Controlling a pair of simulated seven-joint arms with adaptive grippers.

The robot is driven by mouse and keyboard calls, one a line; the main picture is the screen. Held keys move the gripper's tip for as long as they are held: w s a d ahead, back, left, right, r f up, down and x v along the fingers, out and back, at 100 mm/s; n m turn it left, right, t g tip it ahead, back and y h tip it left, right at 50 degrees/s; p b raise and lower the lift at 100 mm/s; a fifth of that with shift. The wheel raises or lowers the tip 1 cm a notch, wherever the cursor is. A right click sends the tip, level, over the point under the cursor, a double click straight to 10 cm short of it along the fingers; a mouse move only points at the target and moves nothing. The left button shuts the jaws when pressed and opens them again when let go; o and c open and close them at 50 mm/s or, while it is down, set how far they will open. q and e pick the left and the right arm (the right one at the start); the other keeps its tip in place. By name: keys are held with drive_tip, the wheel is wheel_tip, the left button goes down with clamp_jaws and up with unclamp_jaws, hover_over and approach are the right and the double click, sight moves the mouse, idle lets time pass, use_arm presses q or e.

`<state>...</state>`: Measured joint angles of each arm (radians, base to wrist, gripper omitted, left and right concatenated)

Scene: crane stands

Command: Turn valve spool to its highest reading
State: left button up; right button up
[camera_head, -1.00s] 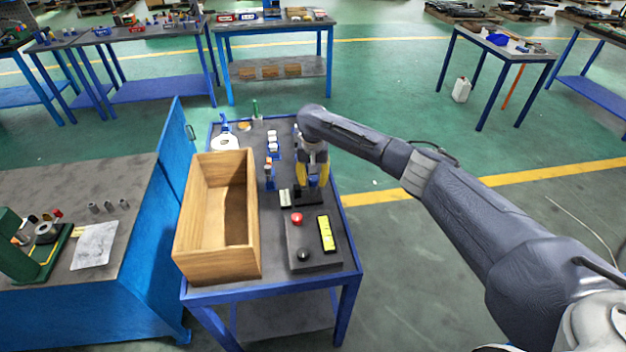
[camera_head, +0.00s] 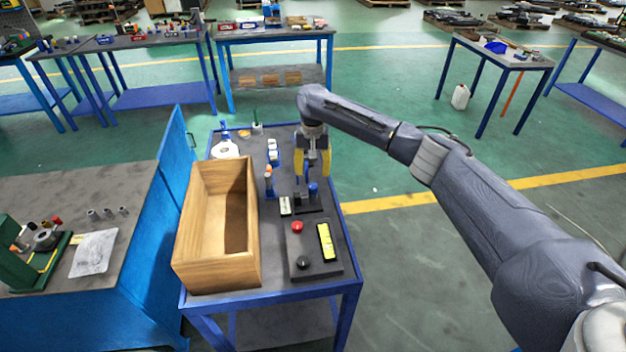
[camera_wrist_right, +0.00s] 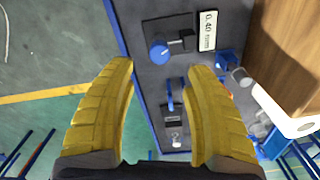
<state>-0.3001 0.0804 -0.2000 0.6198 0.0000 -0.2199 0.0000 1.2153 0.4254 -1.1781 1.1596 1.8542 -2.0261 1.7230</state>
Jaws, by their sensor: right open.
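The valve spool fixture is a dark block with a round blue knob (camera_head: 313,188) and a short metal shaft, on the blue-framed cart. The blue knob (camera_wrist_right: 160,52) also shows in the right wrist view, at upper centre. Beside it a white readout (camera_wrist_right: 208,31) shows what looks like 0.40 mm; this readout (camera_head: 285,206) is too small to read in the head view. My right gripper (camera_head: 312,176) has yellow fingers and points down just above the knob. In the wrist view its fingers (camera_wrist_right: 161,68) are spread apart with nothing between them. My left gripper is not in view.
A wooden box (camera_head: 216,225) stands close on the left of the fixture. In front is a dark panel (camera_head: 317,262) with a red button, a black knob and a yellow level. Small blue stands (camera_head: 271,183) and a white roll (camera_head: 226,149) are behind and left. Open floor lies right.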

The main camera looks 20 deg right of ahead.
sight(313, 186)
drive_tip(key=shift+r, duration=1.95)
